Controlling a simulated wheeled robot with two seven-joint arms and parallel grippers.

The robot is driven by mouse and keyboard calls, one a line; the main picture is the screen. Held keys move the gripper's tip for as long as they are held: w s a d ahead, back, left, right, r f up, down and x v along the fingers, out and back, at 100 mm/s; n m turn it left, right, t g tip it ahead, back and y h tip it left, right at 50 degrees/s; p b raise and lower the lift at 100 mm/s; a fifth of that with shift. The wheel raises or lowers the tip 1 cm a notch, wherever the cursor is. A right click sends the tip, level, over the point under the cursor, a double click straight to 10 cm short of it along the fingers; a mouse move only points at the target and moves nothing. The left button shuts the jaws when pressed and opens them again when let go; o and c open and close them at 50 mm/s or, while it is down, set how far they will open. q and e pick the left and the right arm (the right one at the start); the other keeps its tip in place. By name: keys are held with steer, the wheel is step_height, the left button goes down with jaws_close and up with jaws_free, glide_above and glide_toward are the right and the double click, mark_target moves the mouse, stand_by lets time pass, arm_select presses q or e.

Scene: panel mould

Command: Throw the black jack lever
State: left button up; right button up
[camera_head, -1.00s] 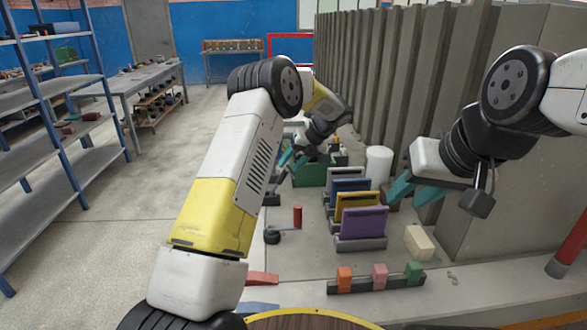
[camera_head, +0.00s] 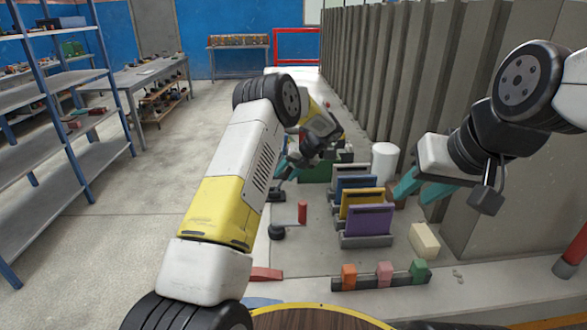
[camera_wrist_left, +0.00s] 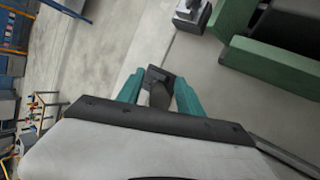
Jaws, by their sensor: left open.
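My left gripper (camera_head: 285,167) is low over the floor beyond my yellow and white arm. In the left wrist view its two teal fingers (camera_wrist_left: 158,92) are apart, with a dark lever-like part (camera_wrist_left: 157,76) between them. I cannot tell whether they touch it. In the head view a small black piece (camera_head: 275,196) sits just below this gripper, which may be the black jack; the arm hides part of that area. My right gripper (camera_head: 409,193) is open, its teal fingers apart, right of the coloured panels.
A red upright handle (camera_head: 302,213) stands near the arm. Purple (camera_head: 369,220) and yellow panels stand in a rack. A white cylinder (camera_head: 384,162) and cream block (camera_head: 424,240) stand near the ribbed wall (camera_head: 400,80).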

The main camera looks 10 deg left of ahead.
arm_select(q)
jaws_close()
stand_by(1.3)
